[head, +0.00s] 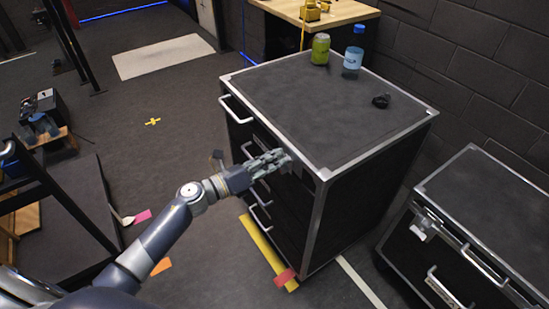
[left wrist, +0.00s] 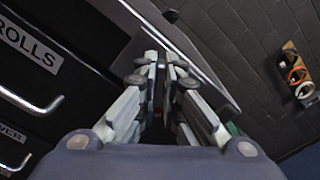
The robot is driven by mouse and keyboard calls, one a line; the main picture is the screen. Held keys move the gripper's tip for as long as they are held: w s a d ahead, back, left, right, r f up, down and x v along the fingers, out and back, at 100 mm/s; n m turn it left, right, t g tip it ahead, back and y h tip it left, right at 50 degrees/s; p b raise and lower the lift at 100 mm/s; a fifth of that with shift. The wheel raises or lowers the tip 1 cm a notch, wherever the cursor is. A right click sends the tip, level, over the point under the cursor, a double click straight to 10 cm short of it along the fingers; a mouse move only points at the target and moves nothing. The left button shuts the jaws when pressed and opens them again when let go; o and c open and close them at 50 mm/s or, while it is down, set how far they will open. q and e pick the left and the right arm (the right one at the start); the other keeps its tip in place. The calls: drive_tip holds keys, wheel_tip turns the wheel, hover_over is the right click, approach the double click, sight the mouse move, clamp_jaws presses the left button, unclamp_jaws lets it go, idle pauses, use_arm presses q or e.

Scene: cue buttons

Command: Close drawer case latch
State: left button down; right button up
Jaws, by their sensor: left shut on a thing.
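The black drawer case (head: 345,110) with silver metal edges stands in the middle of the head view, its drawer front facing left. My left gripper (head: 284,160) reaches to the upper front of the case, near its right front corner. In the left wrist view, the fingers (left wrist: 160,68) are close together at the case's metal edge. They are shut on what appears to be the latch, which the fingers mostly hide. A drawer label reading "ROLLS" (left wrist: 28,45) and a silver handle (left wrist: 35,104) show at left. My right gripper is in neither view.
A green can (head: 320,48), a blue bottle (head: 353,52) and a small black item (head: 381,101) stand on the case top. A second black case (head: 490,215) is at the right.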

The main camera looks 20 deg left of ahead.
use_arm(q)
drive_tip(key=n, duration=0.2)
drive_tip(key=n+p, duration=0.1)
drive_tip(key=n, duration=0.2)
drive_tip(key=shift+w+a+n, duration=0.25)
drive_tip(key=shift+n, duration=0.05)
drive_tip(key=n, duration=0.2)
drive_tip(key=n+p, duration=0.1)
drive_tip(key=n, duration=0.1)
drive_tip(key=shift+f+n+p, duration=0.3)
drive_tip(key=shift+f, duration=0.05)
drive_tip(key=c, duration=1.8)
unclamp_jaws()
drive_tip(key=shift+f, duration=0.1)
drive_tip(key=shift+o, duration=0.2)
drive_tip(key=shift+f, duration=0.15)
drive_tip(key=shift+s+a+f, duration=0.1)
drive_tip(key=shift+s+a, duration=0.25)
drive_tip(key=v, duration=1.1)
